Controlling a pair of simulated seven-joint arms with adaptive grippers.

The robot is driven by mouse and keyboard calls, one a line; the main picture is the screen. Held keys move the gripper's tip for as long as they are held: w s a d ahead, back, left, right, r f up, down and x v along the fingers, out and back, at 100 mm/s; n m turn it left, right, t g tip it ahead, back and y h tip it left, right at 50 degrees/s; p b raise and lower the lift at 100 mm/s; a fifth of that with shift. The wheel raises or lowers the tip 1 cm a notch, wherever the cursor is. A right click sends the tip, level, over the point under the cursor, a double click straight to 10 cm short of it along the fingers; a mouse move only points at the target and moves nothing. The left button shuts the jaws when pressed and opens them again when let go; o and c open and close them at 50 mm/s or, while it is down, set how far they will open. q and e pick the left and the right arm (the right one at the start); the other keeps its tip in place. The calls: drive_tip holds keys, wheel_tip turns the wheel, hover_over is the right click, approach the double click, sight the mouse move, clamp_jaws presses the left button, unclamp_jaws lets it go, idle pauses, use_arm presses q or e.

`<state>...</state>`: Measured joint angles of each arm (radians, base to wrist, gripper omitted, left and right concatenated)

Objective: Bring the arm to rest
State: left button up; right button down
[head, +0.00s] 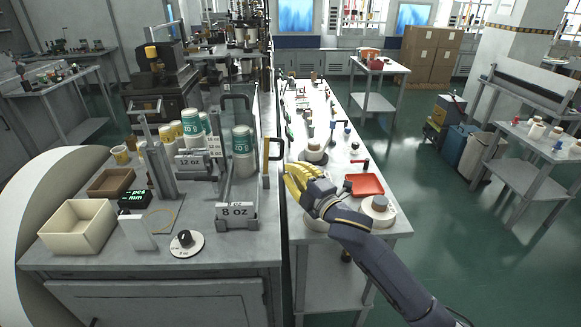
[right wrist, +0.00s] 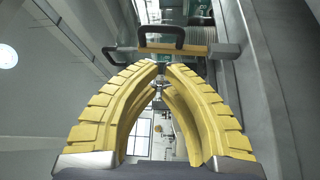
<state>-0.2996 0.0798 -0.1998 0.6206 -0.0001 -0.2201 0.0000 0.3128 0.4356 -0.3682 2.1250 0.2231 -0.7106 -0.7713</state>
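My right gripper (head: 288,180) has yellow ribbed fingers and comes in from the lower right in the head view. It is over the left edge of the white-topped bench (head: 300,262), beside the grey machine table (head: 250,252). In the right wrist view its fingertips (right wrist: 162,66) come together, with nothing seen held between them. A wooden-handled tool (head: 266,163) stands just left of and beyond the gripper; what looks like the same tool (right wrist: 192,49) crosses beyond the fingertips in the wrist view. My left gripper is not in view.
A red tray (head: 364,185) and round white part (head: 378,208) lie near my right forearm.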

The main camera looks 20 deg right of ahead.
drive_tip(key=shift+s+f, duration=0.1)
drive_tip(key=shift+s, duration=0.05)
drive_tip(key=s+d+f+m+g+h, duration=0.2)
drive_tip(key=s+d+f+m+h, duration=0.15)
drive_tip(key=s+f, duration=0.45)
drive_tip(key=s+d+f+m+g+h, duration=0.2)
drive_tip(key=s+f+m+h, duration=0.3)
drive_tip(key=f, duration=0.6)
drive_tip(key=s+d+f+m+g+h, duration=0.1)
drive_tip(key=s+d+f+m+g, duration=0.15)
drive_tip(key=s, duration=0.55)
drive_tip(key=s+d+f+m+g+h, duration=0.1)
drive_tip(key=s+d+f+g, duration=0.2)
drive_tip(key=s, duration=0.5)
drive_tip(key=s+d+f+m+g+h, duration=0.1)
drive_tip(key=s+d+f, duration=0.2)
drive_tip(key=s+f, duration=0.35)
drive_tip(key=s+a+f+g+y, duration=0.2)
drive_tip(key=a+f, duration=0.1)
drive_tip(key=f, duration=1.2)
drive_tip(key=s+a+f+g+y, duration=0.1)
drive_tip(key=s+a+f+y, duration=0.15)
drive_tip(key=f, duration=1.15)
drive_tip(key=s+f+m+g, duration=0.3)
drive_tip(key=s+f, duration=1.8)
drive_tip(key=shift+a+m+y, duration=0.2)
drive_tip(key=shift+m+y, duration=0.1)
drive_tip(key=shift+y, duration=0.1)
